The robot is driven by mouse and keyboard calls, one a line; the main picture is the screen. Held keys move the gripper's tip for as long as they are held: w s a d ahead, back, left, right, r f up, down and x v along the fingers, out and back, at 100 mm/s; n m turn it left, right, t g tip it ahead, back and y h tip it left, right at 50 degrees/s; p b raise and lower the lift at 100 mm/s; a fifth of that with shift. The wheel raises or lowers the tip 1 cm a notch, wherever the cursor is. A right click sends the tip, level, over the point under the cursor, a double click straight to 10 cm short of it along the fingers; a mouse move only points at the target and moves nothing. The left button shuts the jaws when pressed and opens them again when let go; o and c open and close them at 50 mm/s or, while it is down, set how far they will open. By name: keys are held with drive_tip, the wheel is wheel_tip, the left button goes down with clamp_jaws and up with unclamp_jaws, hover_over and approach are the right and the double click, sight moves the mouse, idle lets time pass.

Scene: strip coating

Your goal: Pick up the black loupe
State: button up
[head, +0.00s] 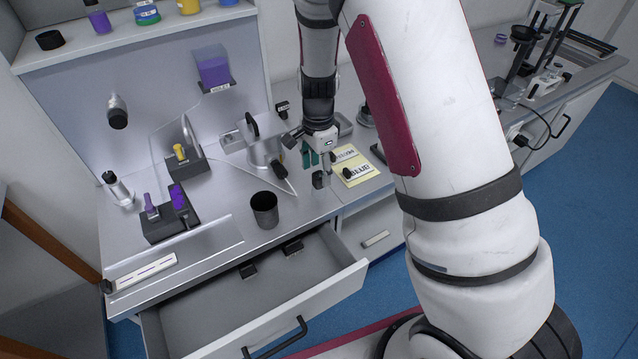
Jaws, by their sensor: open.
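My gripper (325,172) hangs low over the bench, right of the centre, with its jaws open. It is small and partly hidden by its own wrist here. A small black piece (348,174) shows at the yellow labelled card beside the fingers; it may be the black loupe or a fingertip, and I cannot tell which. A small black object (282,109) stands farther back on the bench, and its kind is unclear too. I see nothing held between the jaws.
A dark cup (265,208) stands left of my gripper. A yellow card (357,166) lies to its right. A microscope-like device (265,150) and black racks (170,212) stand on the left. The drawer (250,310) below is open. My upper arm hides part of the bench.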

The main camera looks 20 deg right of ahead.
sight(319, 175)
drive_tip(key=shift+d+f, duration=0.1)
drive_tip(key=shift+f, duration=1.9)
clamp_jaws()
drive_tip(key=shift+r, duration=0.1)
drive_tip(key=shift+r, duration=0.6)
wheel_tip(319, 175, up, 2)
drive_tip(key=shift+r, duration=0.25)
drive_tip(key=s+d+r, duration=0.1)
drive_tip(key=s+d, duration=0.2)
drive_tip(key=s, duration=1.2)
drive_tip(key=shift+s, duration=0.4)
drive_tip(key=shift+d, duration=0.1)
